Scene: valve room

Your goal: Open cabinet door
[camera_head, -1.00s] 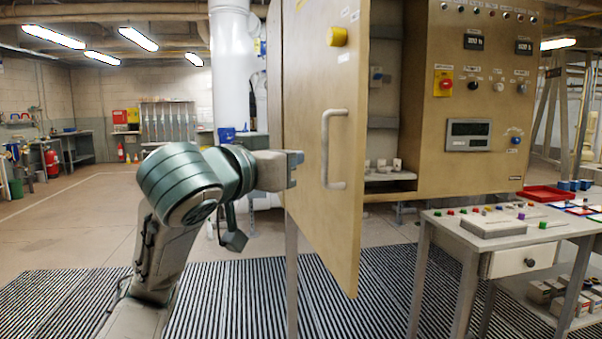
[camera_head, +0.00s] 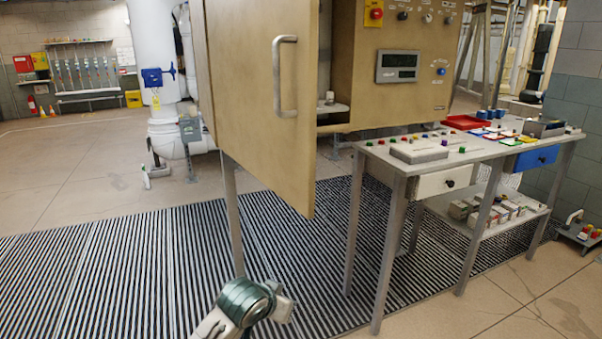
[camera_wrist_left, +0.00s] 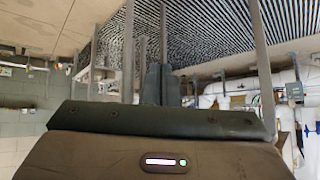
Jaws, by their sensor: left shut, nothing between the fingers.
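The tan cabinet door (camera_head: 245,85) stands swung open toward me, with its outer face and grey D-shaped handle (camera_head: 285,75) in the head view. The cabinet (camera_head: 410,85) is to the right of the door; part of its inside shows past the door's edge. My left gripper (camera_head: 284,309) is low at the bottom of the head view, below the door and apart from the handle. In the left wrist view its two dark fingers (camera_wrist_left: 161,86) are together and empty. My right gripper is in neither view.
A grey table (camera_head: 470,158) with drawers and coloured knobs stands right of the door. A striped mat (camera_head: 120,270) covers the floor below. White pipes with a blue valve (camera_head: 155,77) stand behind on the left. Floor at left is clear.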

